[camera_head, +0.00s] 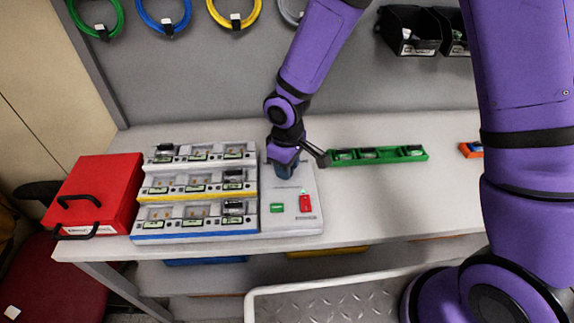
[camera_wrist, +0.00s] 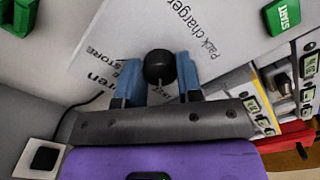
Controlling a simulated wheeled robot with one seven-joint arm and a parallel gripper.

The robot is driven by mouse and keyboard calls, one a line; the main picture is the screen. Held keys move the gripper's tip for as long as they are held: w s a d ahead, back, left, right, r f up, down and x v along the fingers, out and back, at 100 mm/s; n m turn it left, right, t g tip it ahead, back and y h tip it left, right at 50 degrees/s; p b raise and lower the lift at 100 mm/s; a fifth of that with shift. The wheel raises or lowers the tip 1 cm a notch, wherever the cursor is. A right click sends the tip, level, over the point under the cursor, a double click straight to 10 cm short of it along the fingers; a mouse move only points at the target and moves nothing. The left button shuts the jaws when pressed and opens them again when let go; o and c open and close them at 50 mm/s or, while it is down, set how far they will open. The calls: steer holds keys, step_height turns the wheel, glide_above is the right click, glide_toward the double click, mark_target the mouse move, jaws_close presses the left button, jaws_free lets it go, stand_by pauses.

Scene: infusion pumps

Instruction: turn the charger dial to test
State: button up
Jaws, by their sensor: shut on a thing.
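The charger (camera_head: 291,222) is a pale panel at the right end of the battery bays on the bench. Its round black dial (camera_wrist: 159,66) shows in the wrist view between my two blue fingers. My gripper (camera_head: 286,170) points down over the back part of the panel and is shut on the dial. In the wrist view, the label "STORE" and other partly covered lettering lie left of the dial. Which setting the dial points to cannot be told. The head view hides the dial behind my gripper. A green START button (camera_wrist: 282,14) and a red switch (camera_head: 306,203) are on the panel.
Three rows of bays (camera_head: 196,187) hold several packs left of the panel. A red case (camera_head: 98,190) stands at far left. A green tray (camera_head: 378,155) lies to the right, with a small orange item (camera_head: 470,150) beyond. Bench in front of the tray is clear.

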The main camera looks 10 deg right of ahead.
stand_by(0.4)
steer(key=o, duration=0.9)
steer(key=shift+r, duration=0.1)
step_height(320, 180, up, 11)
steer(key=shift+f, duration=0.15)
